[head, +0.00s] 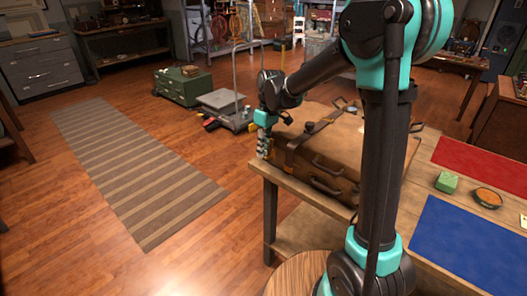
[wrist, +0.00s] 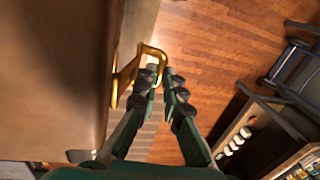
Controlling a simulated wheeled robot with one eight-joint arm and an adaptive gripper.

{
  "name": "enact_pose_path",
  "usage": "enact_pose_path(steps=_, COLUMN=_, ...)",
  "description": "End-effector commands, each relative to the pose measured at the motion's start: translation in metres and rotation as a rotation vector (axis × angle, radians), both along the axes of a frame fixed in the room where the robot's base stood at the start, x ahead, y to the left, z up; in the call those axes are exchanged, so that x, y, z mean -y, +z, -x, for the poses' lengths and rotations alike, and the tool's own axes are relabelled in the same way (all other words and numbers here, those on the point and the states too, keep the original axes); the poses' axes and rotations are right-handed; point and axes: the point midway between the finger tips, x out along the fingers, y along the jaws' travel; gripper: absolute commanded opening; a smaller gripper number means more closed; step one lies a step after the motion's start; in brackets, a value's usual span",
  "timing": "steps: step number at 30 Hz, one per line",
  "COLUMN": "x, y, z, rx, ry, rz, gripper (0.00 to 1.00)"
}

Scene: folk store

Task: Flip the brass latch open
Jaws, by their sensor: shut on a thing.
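The brass latch (wrist: 124,76) shows in the wrist view as a shiny gold bracket with a bent loop, standing out from the side of the brown case (wrist: 50,75). My gripper (wrist: 162,72) is shut on the latch's loop, with its dark segmented fingers on either side. In the head view, the brown leather case (head: 345,150) lies on the wooden table, and my gripper (head: 264,150) points down beside its left end. The latch is too small and covered to make out clearly there.
The table (head: 300,192) also bears a red mat (head: 480,165), a blue mat (head: 465,245), a green box (head: 447,182) and an orange-filled bowl (head: 488,197). A grey trolley (head: 222,101) and green chest (head: 183,86) stand behind. The floor to the left is open, with a striped rug (head: 135,170).

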Motion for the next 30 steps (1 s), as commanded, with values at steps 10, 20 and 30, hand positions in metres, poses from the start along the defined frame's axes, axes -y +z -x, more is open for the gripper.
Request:
enact_pose_path(steps=10, x=-0.002, y=0.004, z=0.002, rx=-0.073, ry=0.001, rz=-0.059, gripper=0.18)
enact_pose_path(steps=20, x=-0.001, y=0.007, z=0.001, rx=-0.072, ry=0.000, rz=-0.057, gripper=0.18)
enact_pose_path(steps=30, x=0.008, y=0.062, z=-0.010, rx=-0.073, ry=0.000, rz=-0.058, gripper=0.18)
